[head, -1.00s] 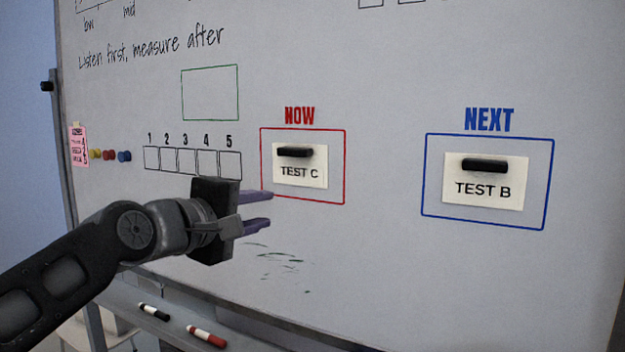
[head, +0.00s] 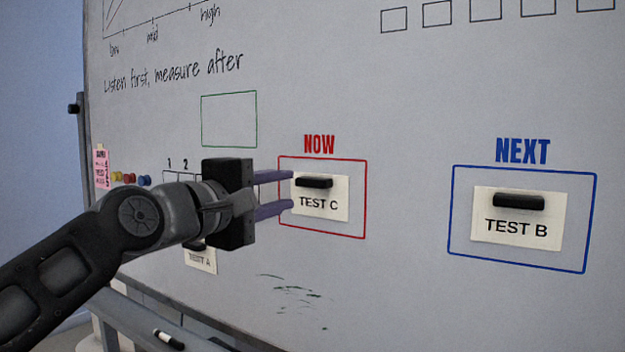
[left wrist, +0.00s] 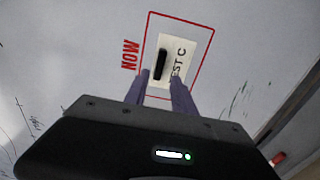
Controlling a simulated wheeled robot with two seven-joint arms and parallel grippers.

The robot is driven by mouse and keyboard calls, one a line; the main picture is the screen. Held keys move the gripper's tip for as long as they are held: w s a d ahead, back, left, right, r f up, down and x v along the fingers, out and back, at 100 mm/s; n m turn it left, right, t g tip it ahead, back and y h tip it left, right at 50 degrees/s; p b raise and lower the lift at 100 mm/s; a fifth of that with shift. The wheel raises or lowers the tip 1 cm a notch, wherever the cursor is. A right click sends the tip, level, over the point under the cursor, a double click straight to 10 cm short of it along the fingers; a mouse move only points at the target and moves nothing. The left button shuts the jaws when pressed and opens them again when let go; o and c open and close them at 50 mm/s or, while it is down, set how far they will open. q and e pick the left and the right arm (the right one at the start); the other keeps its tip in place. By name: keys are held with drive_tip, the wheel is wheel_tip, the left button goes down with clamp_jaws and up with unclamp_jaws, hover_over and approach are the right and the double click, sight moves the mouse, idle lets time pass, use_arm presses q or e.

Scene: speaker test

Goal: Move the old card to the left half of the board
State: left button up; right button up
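The TEST C card (head: 335,210), white with a black handle (head: 314,182), is on the board inside the red NOW frame. The TEST B card (head: 517,243) is inside the blue NEXT frame at right. A TEST A card (head: 203,263) is at lower left, partly hidden by my arm. No card is marked old. My left gripper (head: 287,190) is open and empty, its purple fingertips by the left edge of the TEST C card. In the left wrist view the fingertips (left wrist: 160,78) are apart below that card's handle (left wrist: 161,63). My right gripper is out of view.
The whiteboard (head: 400,290) has a green empty frame (head: 229,119) and numbered boxes, mostly behind my gripper. Coloured magnets (head: 130,178) and a pink note (head: 101,167) are at its left edge. A marker (head: 169,340) lies on the ledge below.

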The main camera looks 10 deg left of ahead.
sight(309, 182)
use_arm(q)
drive_tip(key=shift+p+x, duration=1.1)
drive_tip(key=shift+x, duration=2.45)
clamp_jaws()
drive_tip(key=shift+r, duration=0.1)
